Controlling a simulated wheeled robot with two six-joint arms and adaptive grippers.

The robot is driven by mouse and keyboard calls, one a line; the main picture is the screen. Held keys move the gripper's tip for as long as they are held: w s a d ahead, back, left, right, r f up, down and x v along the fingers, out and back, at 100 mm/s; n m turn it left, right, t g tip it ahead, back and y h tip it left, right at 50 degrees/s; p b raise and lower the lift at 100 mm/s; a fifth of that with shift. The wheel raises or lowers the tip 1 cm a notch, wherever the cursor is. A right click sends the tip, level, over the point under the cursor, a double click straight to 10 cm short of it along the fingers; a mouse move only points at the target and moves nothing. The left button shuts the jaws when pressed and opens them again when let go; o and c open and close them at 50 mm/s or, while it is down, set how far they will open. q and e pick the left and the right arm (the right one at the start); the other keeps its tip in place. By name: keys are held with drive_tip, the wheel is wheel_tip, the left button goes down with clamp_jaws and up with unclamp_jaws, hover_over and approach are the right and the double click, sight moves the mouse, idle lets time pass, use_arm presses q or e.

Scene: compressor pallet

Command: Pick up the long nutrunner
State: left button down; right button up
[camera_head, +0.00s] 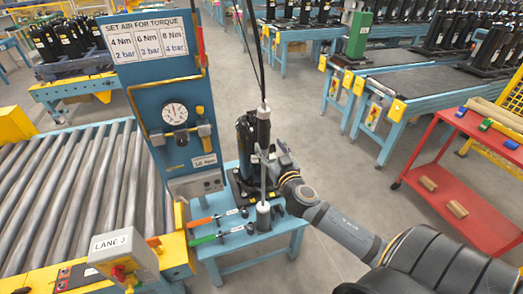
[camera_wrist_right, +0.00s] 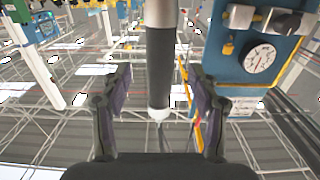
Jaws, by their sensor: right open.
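The long nutrunner (camera_head: 264,132) hangs upright from a cable in the head view, a slim grey tool with a dark section. Its lower end is near a grey cylindrical piece (camera_head: 264,216) on the small table; I cannot tell whether they touch. My right gripper (camera_head: 273,170) is beside its middle, reaching in from the right. In the right wrist view, the nutrunner's black section (camera_wrist_right: 161,75) stands between the two spread fingers of my right gripper (camera_wrist_right: 160,98), with a gap visible on each side. My left gripper is not in view.
A blue panel (camera_head: 150,75) with a pressure gauge (camera_head: 175,114) stands close to the left of the tool. A black compressor (camera_head: 246,140) stands behind it. Orange and green-handled tools (camera_head: 204,238) lie on the blue table (camera_head: 262,254). Floor to the right is clear up to the red cart (camera_head: 470,200).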

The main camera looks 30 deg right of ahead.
sight(265, 139)
drive_tip(key=shift+w+a, duration=0.1)
drive_tip(key=shift+w, duration=0.5)
drive_tip(key=shift+w+r+p, duration=0.15)
drive_tip(key=shift+r+p, duration=0.05)
drive_tip(key=shift+p, duration=0.1)
drive_tip(key=p+x, duration=0.1)
drive_tip(key=x, duration=0.1)
drive_tip(key=p+x, duration=0.1)
drive_tip(key=x, duration=0.1)
drive_tip(key=shift+d+r, duration=0.2)
drive_tip(key=shift+d, duration=0.1)
drive_tip(key=shift+w+f+p, duration=0.25)
drive_tip(key=shift+w+p, duration=0.05)
drive_tip(key=shift+w, duration=0.1)
drive_tip(key=shift+s, duration=0.15)
drive_tip(key=c, duration=0.3)
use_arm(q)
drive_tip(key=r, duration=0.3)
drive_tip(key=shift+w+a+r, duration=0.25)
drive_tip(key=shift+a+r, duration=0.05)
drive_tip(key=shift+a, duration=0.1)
use_arm(e)
clamp_jaws()
drive_tip(key=shift+r, duration=0.15)
